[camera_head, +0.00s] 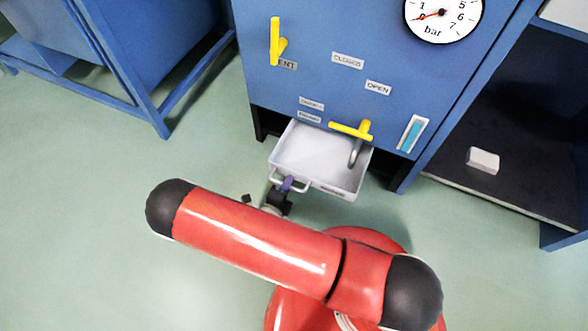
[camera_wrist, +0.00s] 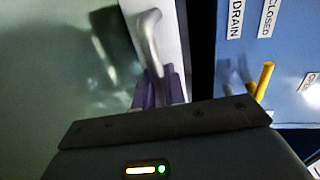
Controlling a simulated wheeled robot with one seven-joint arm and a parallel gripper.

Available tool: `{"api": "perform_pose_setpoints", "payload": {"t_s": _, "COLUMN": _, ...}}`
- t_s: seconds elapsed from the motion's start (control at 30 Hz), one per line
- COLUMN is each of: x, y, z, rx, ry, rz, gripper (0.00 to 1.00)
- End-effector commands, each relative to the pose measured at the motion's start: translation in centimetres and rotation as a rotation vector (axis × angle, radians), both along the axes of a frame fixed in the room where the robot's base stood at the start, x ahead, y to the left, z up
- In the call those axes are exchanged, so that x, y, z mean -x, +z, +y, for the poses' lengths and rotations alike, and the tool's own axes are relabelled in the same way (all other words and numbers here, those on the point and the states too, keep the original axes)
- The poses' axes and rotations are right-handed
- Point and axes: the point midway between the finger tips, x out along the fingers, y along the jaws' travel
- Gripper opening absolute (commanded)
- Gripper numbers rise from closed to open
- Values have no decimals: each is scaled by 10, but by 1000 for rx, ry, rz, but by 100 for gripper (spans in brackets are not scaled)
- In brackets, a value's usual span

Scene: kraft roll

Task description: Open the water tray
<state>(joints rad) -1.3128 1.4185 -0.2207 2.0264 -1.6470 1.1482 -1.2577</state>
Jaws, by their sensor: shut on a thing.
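The water tray (camera_head: 316,152) is a white-grey open tray at the foot of the blue cabinet. It is pulled out from under the cabinet and its inside shows in the head view. Its bar handle (camera_head: 318,189) is on the near side and also shows in the wrist view (camera_wrist: 147,36). My gripper (camera_head: 287,184) has purple fingertips and is at the left part of the handle, shut on it. In the wrist view the purple fingers (camera_wrist: 160,90) are around the end of the handle. My red arm hides the floor nearer the robot.
The blue cabinet (camera_head: 310,75) has yellow valve handles (camera_head: 352,130), labels and a pressure gauge (camera_head: 443,14). A spout (camera_head: 355,153) hangs over the tray. A dark shelf with a white block (camera_head: 483,160) stands at right, and a blue frame (camera_head: 130,90) at left. Green floor lies clear at left.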

Motion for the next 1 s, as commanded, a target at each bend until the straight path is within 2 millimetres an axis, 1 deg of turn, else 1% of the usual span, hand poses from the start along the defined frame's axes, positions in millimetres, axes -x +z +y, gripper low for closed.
{"api": "perform_pose_setpoints", "payload": {"t_s": 0.1, "x": 9, "y": 0, "z": 3, "rx": 1, "ry": 0, "rz": 2, "gripper": 0}}
{"api": "perform_pose_setpoints", "payload": {"t_s": 0.2, "x": 13, "y": 0, "z": 4, "rx": 1, "ry": -1, "rz": 1, "gripper": 0}}
{"api": "perform_pose_setpoints", "payload": {"t_s": 0.5, "x": 13, "y": -1, "z": 4, "rx": 1, "ry": -2, "rz": 1, "gripper": 0}}
{"api": "perform_pose_setpoints", "payload": {"t_s": 0.53, "x": 13, "y": -1, "z": 4, "rx": 1, "ry": -1, "rz": 1, "gripper": 15}}
{"api": "perform_pose_setpoints", "payload": {"t_s": 0.67, "x": 13, "y": 0, "z": 4, "rx": 0, "ry": -1, "rz": 1, "gripper": 32}}
{"api": "perform_pose_setpoints", "payload": {"t_s": 0.9, "x": 12, "y": 0, "z": 4, "rx": 0, "ry": -1, "rz": 0, "gripper": 32}}
{"api": "perform_pose_setpoints", "payload": {"t_s": 1.0, "x": 16, "y": 1, "z": 6, "rx": -1, "ry": 1, "rz": 1, "gripper": 32}}
